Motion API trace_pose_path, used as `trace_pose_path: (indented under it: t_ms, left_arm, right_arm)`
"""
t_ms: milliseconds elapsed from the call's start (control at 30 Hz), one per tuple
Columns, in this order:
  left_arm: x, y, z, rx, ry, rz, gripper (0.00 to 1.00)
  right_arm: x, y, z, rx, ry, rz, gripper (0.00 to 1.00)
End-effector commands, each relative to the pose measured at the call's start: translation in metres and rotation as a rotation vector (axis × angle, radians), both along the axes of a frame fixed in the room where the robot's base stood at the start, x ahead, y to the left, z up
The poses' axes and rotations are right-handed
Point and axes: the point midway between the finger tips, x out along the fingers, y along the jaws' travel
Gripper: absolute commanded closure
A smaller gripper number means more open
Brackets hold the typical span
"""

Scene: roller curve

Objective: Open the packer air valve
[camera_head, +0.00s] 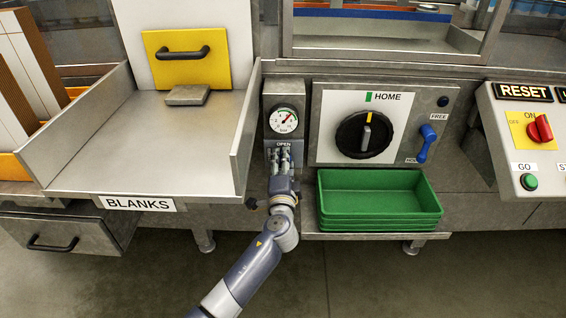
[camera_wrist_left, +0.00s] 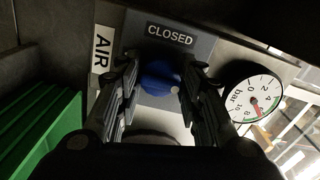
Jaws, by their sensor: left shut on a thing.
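The air valve's blue handle (camera_wrist_left: 160,77) shows between the fingers of my left gripper (camera_wrist_left: 158,88) in the left wrist view. The gripper is shut on it. A CLOSED label (camera_wrist_left: 169,36) and an AIR label (camera_wrist_left: 102,52) are beside the handle. In the head view my left gripper (camera_head: 281,158) is at the valve panel (camera_head: 271,101), just below the OPEN label (camera_head: 284,144), and hides the handle. A round pressure gauge (camera_head: 284,120) sits above; it also shows in the left wrist view (camera_wrist_left: 253,98). My right gripper is not in view.
Green stacked trays (camera_head: 380,192) stand on a shelf right of the left gripper. Above them is a panel with a black HOME knob (camera_head: 364,134) and a blue lever (camera_head: 426,142). The metal BLANKS tray (camera_head: 150,150) is close on the left.

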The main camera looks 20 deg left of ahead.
Motion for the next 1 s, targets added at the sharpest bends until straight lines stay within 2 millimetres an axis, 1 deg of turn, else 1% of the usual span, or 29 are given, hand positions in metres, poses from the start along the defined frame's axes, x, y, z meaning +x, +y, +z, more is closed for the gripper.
trace_pose_path:
  t_ms: [100,133,200,533,667,767,1000]
  left_arm:
    - [0.0,-0.001,0.0,0.002,-0.001,-0.002,0.89]
    - [0.0,-0.001,0.0,0.002,-0.001,-0.002,0.58]
    - [0.0,-0.001,0.0,0.002,0.0,-0.002,0.44]
    - [-0.001,0.0,0.0,0.0,0.0,-0.001,0.44]
    - [-0.009,-0.003,-0.001,0.0,0.001,-0.001,0.44]
    - [-0.025,-0.008,-0.001,-0.002,0.001,-0.001,0.44]
    - [-0.075,-0.022,-0.002,-0.002,0.002,-0.002,0.44]
  right_arm:
    - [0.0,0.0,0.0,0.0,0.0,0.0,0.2]
    - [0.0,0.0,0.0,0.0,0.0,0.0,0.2]
    - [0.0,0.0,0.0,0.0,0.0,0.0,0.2]
    - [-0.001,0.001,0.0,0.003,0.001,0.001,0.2]
    - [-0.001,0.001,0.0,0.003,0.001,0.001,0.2]
    - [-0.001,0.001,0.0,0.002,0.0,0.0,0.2]
    - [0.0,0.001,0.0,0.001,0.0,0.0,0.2]
